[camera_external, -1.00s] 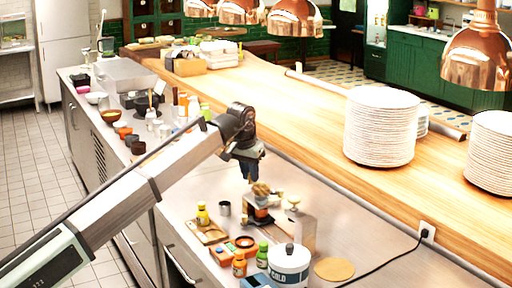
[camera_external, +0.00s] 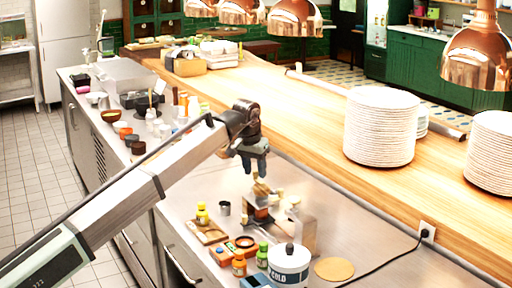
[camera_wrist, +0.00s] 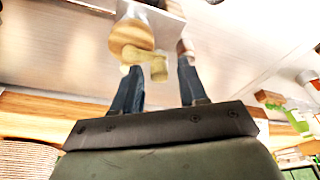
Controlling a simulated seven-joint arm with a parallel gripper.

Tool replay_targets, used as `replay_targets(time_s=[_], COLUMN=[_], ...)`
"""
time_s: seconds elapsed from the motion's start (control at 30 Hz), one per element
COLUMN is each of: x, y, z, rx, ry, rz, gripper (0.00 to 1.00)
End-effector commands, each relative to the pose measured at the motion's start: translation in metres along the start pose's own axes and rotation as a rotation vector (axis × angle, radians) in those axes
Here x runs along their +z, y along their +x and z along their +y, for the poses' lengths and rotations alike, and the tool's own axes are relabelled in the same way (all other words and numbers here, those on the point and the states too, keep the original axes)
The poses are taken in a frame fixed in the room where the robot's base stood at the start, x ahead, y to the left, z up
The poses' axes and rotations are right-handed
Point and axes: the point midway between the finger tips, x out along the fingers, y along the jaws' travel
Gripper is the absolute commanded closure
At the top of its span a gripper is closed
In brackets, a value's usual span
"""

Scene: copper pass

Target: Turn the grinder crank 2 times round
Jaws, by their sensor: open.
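The grinder (camera_external: 262,211) stands on the steel counter, small in the external view, with a brass-coloured crank on top. My gripper (camera_external: 254,176) points down just above it. In the wrist view, a round wooden part (camera_wrist: 130,34) and a brass-coloured crank handle (camera_wrist: 156,66) show near the fingertips. My gripper (camera_wrist: 158,70) is open there, with its two blue fingers apart and the handle's end between them. I cannot tell whether either finger touches the handle. My gripper partly hides the crank in the external view.
A white COLD tub (camera_external: 289,266), small bottles, a metal cup (camera_external: 224,208) and a tray (camera_external: 212,233) crowd the near side. Stacked plates (camera_external: 380,128) stand on the wooden pass behind.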

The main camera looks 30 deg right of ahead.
Motion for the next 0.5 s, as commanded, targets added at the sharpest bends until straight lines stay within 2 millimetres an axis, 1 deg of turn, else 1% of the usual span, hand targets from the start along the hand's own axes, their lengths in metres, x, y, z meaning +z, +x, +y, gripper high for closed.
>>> replay_targets(time_s=[0.5], x=[-0.009], y=[-0.032], z=[0.0], rx=[0.0], ry=[0.0], rz=[0.001], gripper=[0.57])
